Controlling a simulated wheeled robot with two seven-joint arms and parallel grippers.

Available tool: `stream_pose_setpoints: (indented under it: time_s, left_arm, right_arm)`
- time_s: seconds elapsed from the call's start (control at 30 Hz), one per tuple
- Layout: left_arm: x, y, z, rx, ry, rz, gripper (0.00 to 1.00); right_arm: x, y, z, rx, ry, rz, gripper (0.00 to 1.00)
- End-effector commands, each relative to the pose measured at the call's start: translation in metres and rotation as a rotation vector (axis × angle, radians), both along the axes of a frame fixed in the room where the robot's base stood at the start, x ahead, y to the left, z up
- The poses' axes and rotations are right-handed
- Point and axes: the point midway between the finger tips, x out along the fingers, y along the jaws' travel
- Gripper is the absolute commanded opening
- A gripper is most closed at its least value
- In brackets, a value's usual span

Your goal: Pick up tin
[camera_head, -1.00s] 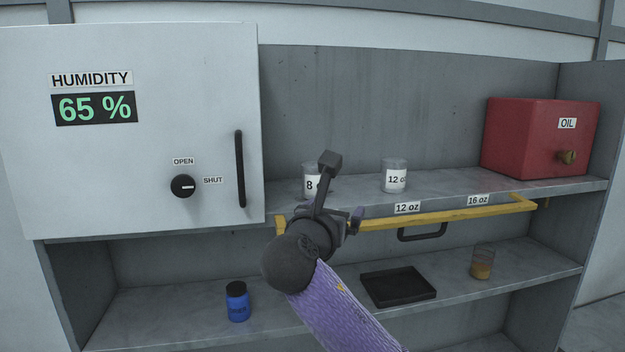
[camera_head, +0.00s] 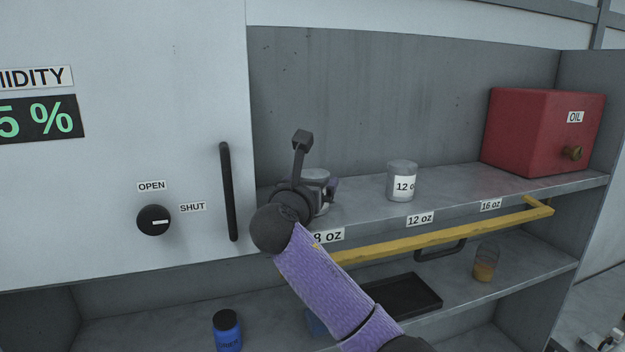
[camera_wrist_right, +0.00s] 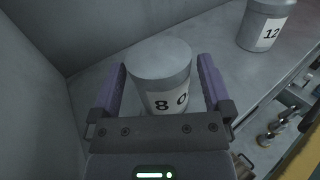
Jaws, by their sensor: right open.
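The 8 oz tin (camera_wrist_right: 161,75) is a silver-grey can with a white label, standing upright on the upper shelf. In the right wrist view it stands between the two purple fingers of my right gripper (camera_wrist_right: 164,85), which are open with a gap on each side. In the head view the tin (camera_head: 318,178) is mostly hidden behind my right gripper (camera_head: 318,190). A second tin, labelled 12 (camera_head: 402,182), stands upright to the right on the same shelf; it also shows in the right wrist view (camera_wrist_right: 265,25). My left gripper is not in view.
A yellow rail (camera_head: 440,238) runs along the shelf front. The white humidity cabinet (camera_head: 110,220) with a knob and handle (camera_head: 228,190) stands at left, a red oil box (camera_head: 535,130) at right. Below are a black tray (camera_head: 410,296), a blue jar (camera_head: 227,332) and an amber-filled glass (camera_head: 485,265).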

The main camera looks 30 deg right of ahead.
Motion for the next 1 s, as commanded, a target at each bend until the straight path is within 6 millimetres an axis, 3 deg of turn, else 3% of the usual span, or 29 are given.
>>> stream_pose_setpoints:
  time_s: [0.1, 0.33, 0.7, 0.73, 1.0]
  left_arm:
    - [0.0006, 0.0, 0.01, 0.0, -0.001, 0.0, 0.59]
    - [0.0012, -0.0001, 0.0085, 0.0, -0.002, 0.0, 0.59]
    - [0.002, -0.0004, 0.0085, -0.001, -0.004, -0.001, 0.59]
    - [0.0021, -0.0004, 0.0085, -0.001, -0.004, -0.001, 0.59]
    - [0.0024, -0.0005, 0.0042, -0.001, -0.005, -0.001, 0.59]
  right_arm:
    - [0.0116, -0.013, 0.0025, 0.0, 0.003, -0.003, 1.0]
    - [0.0144, -0.0156, -0.0004, 0.0, 0.0, 0.0, 1.0]
    - [0.0141, -0.0153, -0.0005, 0.001, 0.001, 0.0, 0.24]
    - [0.0141, -0.0153, -0.0003, 0.0, 0.0, 0.0, 0.2]
    - [0.013, -0.0148, 0.0013, 0.001, -0.002, 0.0, 0.2]
